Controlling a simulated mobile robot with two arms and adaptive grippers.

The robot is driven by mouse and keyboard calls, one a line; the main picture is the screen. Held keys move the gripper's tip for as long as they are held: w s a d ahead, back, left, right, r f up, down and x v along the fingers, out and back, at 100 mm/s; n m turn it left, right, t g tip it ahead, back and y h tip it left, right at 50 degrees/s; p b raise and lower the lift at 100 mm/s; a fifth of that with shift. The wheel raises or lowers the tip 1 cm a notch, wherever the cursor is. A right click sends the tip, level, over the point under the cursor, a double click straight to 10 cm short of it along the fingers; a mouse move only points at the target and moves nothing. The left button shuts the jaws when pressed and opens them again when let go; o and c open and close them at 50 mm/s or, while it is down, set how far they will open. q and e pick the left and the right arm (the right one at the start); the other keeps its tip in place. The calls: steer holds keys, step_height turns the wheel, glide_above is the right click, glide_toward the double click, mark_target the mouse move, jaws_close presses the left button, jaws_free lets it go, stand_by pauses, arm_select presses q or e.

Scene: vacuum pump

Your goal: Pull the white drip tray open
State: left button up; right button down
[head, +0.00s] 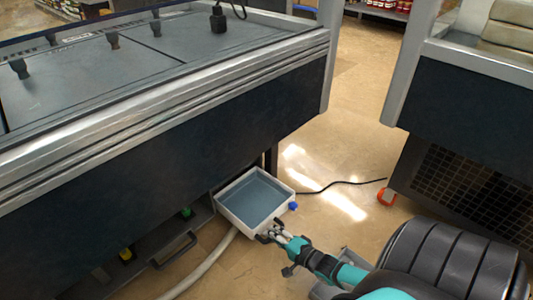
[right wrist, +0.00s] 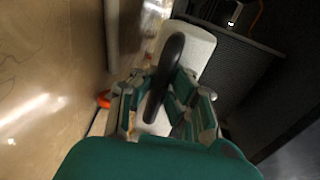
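The white drip tray (head: 228,213) is at floor level at the lower edge of the left freezer cabinet, with most of its open top showing in the head view. Its inside looks blue-grey. My right gripper (head: 275,234) is at the tray's near front side. In the right wrist view a dark handle (right wrist: 172,52) stands between the two fingers of my right gripper (right wrist: 162,95), which look closed on it. The white tray front (right wrist: 197,45) shows behind the handle. My left gripper is not in view.
The freezer cabinet (head: 150,135) overhangs the tray's back. A black-handled drawer or panel (head: 175,250) and a pale hose (head: 205,265) lie left of the tray. A dark cable (head: 340,184) crosses the floor near an orange object (head: 387,197). The aisle floor is otherwise open.

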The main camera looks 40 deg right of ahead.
steer(key=c, duration=2)
jaws_free()
steer(key=o, duration=0.7)
steer(key=shift+s, duration=0.15)
steer(key=v, duration=1.1)
steer(key=shift+s+d+r, duration=0.15)
steer(key=shift+s, duration=0.25)
